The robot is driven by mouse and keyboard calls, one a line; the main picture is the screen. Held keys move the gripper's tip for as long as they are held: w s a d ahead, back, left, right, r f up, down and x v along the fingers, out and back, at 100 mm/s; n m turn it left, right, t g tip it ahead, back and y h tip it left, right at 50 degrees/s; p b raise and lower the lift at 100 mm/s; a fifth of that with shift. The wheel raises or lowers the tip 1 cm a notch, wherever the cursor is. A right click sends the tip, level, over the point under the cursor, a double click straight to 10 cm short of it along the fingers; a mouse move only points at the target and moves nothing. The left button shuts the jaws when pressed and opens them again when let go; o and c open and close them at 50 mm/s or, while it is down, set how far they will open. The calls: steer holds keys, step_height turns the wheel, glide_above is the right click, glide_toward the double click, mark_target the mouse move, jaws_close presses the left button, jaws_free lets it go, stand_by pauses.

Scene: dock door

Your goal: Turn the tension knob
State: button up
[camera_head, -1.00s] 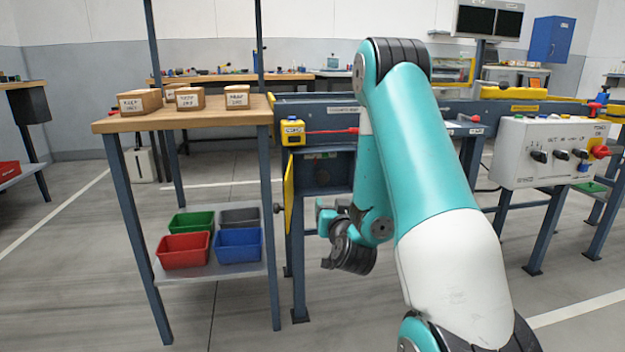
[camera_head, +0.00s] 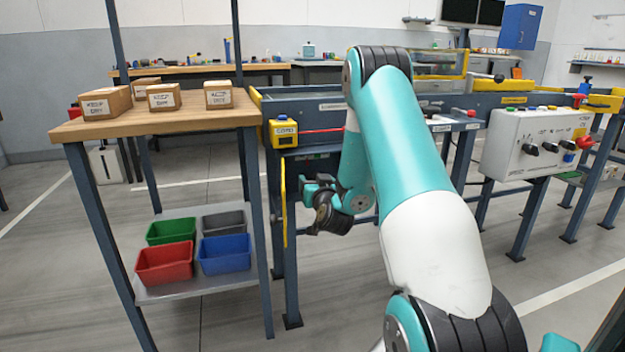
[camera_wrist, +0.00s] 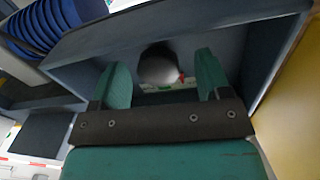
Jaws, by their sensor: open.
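My gripper (camera_head: 308,190) is in front of the open housing under the conveyor frame, beside the edge-on yellow door (camera_head: 284,212). In the wrist view its two teal fingers (camera_wrist: 162,76) are apart, with nothing held between them. I cannot tell the gap between fingers and knob. In the head view the knob is not visible.
A wooden table (camera_head: 150,122) with several boxes stands left, with red, green, blue and grey bins on its lower shelf. A yellow panel (camera_wrist: 295,115) is close at the right in the wrist view. A white control box (camera_head: 530,145) stands right.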

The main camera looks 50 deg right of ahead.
steer(key=shift+w+d, duration=0.15)
steer(key=shift+d, duration=0.05)
steer(key=c, duration=0.9)
steer(key=shift+m, duration=0.4)
steer(key=shift+m+p, duration=0.6)
steer(key=shift+m, duration=0.6)
steer(key=shift+a+m+y, duration=0.1)
steer(key=shift+m+y, duration=0.2)
steer(key=shift+m, duration=1.1)
